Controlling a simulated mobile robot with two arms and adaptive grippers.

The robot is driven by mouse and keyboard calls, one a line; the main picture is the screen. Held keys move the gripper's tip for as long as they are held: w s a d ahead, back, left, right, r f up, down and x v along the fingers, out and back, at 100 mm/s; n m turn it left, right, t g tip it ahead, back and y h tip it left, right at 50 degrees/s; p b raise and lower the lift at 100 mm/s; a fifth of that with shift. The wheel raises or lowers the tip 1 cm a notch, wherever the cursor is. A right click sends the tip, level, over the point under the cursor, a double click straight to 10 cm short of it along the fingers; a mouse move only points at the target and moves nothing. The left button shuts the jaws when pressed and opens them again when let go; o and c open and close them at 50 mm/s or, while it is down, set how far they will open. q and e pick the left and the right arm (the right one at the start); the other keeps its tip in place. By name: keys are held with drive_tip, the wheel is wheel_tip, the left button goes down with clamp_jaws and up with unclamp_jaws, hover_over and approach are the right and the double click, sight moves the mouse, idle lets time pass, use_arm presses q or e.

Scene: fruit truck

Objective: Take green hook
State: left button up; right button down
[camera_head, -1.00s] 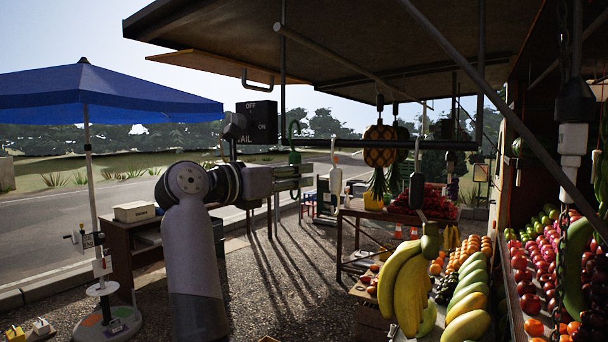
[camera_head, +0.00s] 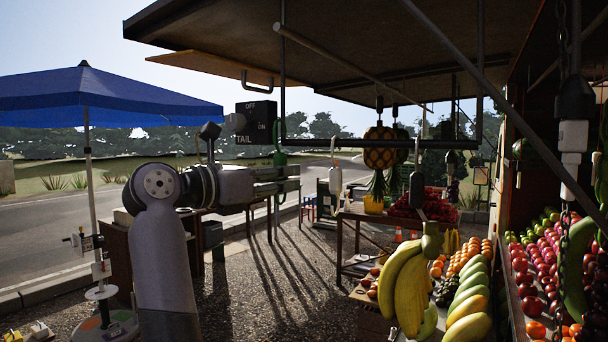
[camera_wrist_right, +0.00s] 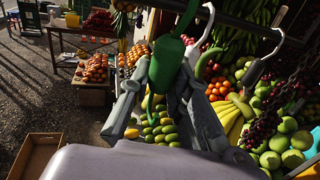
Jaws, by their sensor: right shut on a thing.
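The green hook (camera_head: 280,154) shows near the dark horizontal bar in the head view, its curved top close to a thin vertical rod. In the right wrist view the green hook's thick body (camera_wrist_right: 168,66) stands tilted between the fingers, with its top running up past the frame edge. My right gripper (camera_head: 291,180) comes in from the lower left and is shut on the green hook. Its fingers also show in the right wrist view (camera_wrist_right: 166,88), one on each side of the body. Whether the hook still touches the bar is unclear. My left gripper is not in view.
The dark bar (camera_head: 400,143) also carries a white hook (camera_head: 335,178) and a dark hook with bananas (camera_head: 410,290). A pineapple (camera_head: 380,150) hangs farther back. A sign box (camera_head: 256,122) is just left of the hook. Fruit crates line the right side.

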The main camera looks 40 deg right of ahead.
drive_tip(key=s+a, duration=0.2)
drive_tip(key=a, duration=0.4)
drive_tip(key=shift+a+b, duration=0.15)
drive_tip(key=shift+b, duration=0.15)
idle(0.3)
